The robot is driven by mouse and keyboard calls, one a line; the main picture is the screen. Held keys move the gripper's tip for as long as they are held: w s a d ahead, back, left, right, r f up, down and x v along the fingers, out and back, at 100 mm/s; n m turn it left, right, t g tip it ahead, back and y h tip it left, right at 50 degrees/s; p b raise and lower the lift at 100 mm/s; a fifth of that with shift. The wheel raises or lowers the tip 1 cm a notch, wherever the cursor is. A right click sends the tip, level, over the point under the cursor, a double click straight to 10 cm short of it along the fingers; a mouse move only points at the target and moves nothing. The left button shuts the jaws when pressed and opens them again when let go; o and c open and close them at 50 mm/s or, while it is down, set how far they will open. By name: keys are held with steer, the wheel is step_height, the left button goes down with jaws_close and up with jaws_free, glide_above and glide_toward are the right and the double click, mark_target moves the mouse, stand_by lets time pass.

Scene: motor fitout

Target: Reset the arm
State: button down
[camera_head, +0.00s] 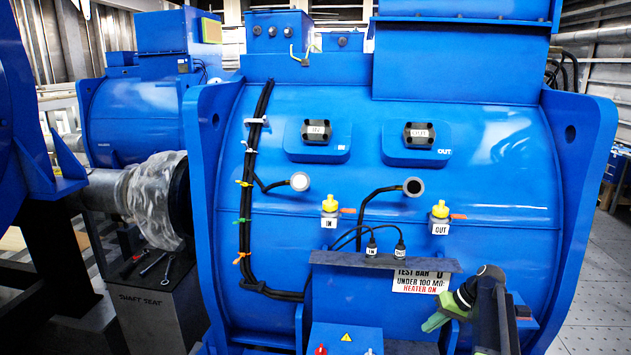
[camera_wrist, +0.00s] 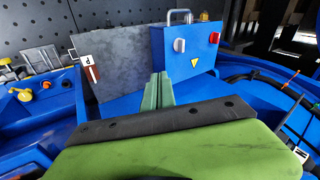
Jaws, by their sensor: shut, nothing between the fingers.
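My gripper (camera_head: 434,322) is at the lower right of the head view, in front of the blue motor (camera_head: 480,270). It is at the end of my dark arm, to the right of and below the white test sign (camera_head: 420,281). In the wrist view the green fingers of my gripper (camera_wrist: 158,92) are together with nothing between them. Beyond them stand a grey metal plate (camera_wrist: 120,75) and a blue control box (camera_wrist: 190,55) with a white knob, a red button and a yellow triangle. Whether the fingers touch anything is hard to tell.
A dark ledge (camera_head: 340,261) carries two plugs marked IN and OUT. Two yellow-capped valves (camera_head: 329,204) (camera_head: 440,209) stick out of the motor. Black cables run down its left side. A shaft seat stand (camera_head: 150,305) with tools is at left. Floor shows at far right.

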steer(key=s+a+f+n+g+b, duration=0.1)
steer(key=a+f, duration=0.1)
steer(key=a, duration=0.6)
steer(key=s+a+f+n+g+b, duration=0.1)
steer(key=a+f, duration=0.1)
steer(key=a, duration=0.6)
steer(key=s+a+f+n+h+b, duration=0.15)
steer(key=s+a+f+h, duration=0.25)
steer(key=s+a, duration=0.55)
steer(key=m+h, duration=0.1)
steer(key=s+d+m, duration=0.1)
steer(key=shift+s+d+f+m+g+h, duration=0.1)
steer(key=shift+d+m+g+h, duration=0.05)
steer(key=shift+m+g+h, duration=0.2)
